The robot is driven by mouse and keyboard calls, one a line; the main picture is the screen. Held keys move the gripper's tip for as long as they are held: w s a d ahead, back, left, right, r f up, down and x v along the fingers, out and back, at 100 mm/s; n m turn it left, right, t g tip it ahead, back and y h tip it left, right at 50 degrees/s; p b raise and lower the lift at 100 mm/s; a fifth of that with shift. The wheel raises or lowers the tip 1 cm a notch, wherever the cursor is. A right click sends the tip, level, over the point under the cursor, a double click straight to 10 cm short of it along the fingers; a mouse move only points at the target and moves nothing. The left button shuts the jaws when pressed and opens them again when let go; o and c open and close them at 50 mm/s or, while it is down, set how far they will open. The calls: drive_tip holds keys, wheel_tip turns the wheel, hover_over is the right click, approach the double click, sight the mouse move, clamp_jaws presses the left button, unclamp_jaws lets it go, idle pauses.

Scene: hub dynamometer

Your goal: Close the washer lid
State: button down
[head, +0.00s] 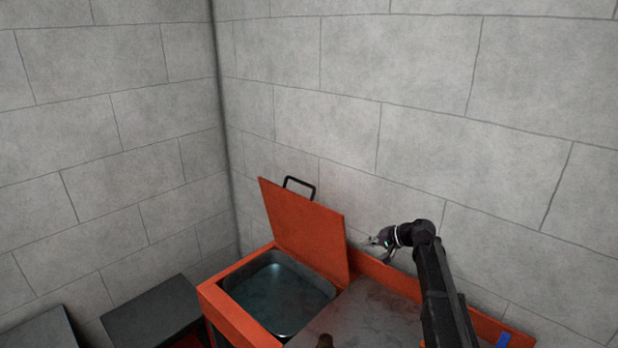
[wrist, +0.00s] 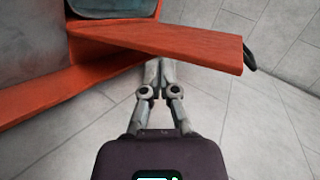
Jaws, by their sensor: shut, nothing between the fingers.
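The washer is an orange cabinet with a grey metal basin (head: 278,294), which is uncovered. Its orange lid (head: 305,232) stands raised, leaning back toward the wall, with a black handle (head: 299,186) on its upper edge. My gripper (head: 371,241) is just right of the lid in the head view. In the wrist view the lid (wrist: 165,40) shows nearly edge-on, with its handle (wrist: 249,56) at the right end. There my gripper (wrist: 155,64) has its fingers together and empty, tips close to the lid. I cannot tell whether they touch it.
A grey worktop (head: 355,322) with an orange rear rim lies right of the basin. Dark boxes (head: 152,314) stand at lower left. Block walls close off the back and left. The air above the basin is clear.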

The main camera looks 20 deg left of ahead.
drive_tip(key=w+a+r+m+t+y, duration=0.1)
drive_tip(key=w+a+r+m+y, duration=0.1)
drive_tip(key=w+a+r+y, duration=0.4)
drive_tip(key=w+a+r, duration=0.4)
drive_tip(key=w+a, duration=0.3)
drive_tip(key=a, duration=0.2)
drive_tip(key=shift+w+r, duration=0.2)
drive_tip(key=shift+r, duration=0.15)
drive_tip(key=shift+a, duration=0.15)
drive_tip(key=w+a, duration=0.1)
drive_tip(key=a, duration=0.8)
drive_tip(key=shift+w+a, duration=0.2)
drive_tip(key=shift+a, duration=0.1)
